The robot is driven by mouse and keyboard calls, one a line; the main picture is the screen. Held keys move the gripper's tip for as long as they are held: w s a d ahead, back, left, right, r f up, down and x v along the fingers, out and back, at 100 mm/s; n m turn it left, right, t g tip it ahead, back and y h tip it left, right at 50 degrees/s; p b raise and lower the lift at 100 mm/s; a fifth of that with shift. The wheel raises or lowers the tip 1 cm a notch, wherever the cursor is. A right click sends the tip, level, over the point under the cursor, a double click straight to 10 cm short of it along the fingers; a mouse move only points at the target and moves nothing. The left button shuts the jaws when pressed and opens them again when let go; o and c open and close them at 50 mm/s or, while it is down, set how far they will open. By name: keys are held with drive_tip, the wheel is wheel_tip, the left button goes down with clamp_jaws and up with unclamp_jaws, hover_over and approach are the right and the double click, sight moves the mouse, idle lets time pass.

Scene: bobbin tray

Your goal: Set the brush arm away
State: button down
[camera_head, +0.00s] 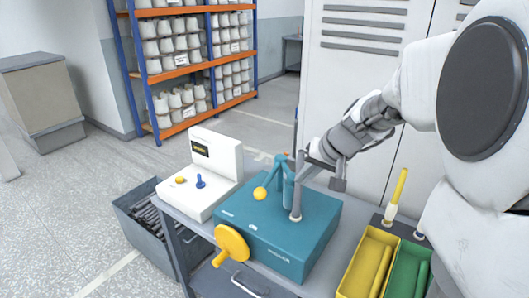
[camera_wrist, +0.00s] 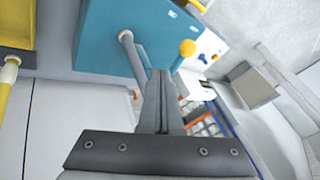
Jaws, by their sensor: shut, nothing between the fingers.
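A teal machine box (camera_head: 315,232) stands on a grey cart; it also shows in the wrist view (camera_wrist: 98,45). On its top are a short teal upright with an arm (camera_head: 280,172), a grey post (camera_head: 296,195) and a yellow ball knob (camera_head: 260,193). I cannot tell for certain which part is the brush arm. My gripper (camera_head: 306,168) is shut and empty, close to the top of the grey post. In the wrist view the shut fingers (camera_wrist: 160,74) lie between the post (camera_wrist: 130,50) and the yellow knob (camera_wrist: 187,48). Contact cannot be told.
A yellow paddle-shaped handle (camera_head: 232,242) is on the box front. A white unit (camera_head: 215,165) with small knobs stands to the left. Yellow (camera_head: 352,283) and green (camera_head: 403,283) trays lie right, beside a yellow-topped stick (camera_head: 399,188). A white locker (camera_head: 345,80) stands close behind my gripper.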

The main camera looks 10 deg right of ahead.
drive_tip(key=w+a+f, duration=0.5)
drive_tip(key=f, duration=0.2)
drive_tip(key=shift+w+a, duration=0.15)
drive_tip(key=shift+a, duration=0.2)
drive_tip(key=shift+p, duration=0.3)
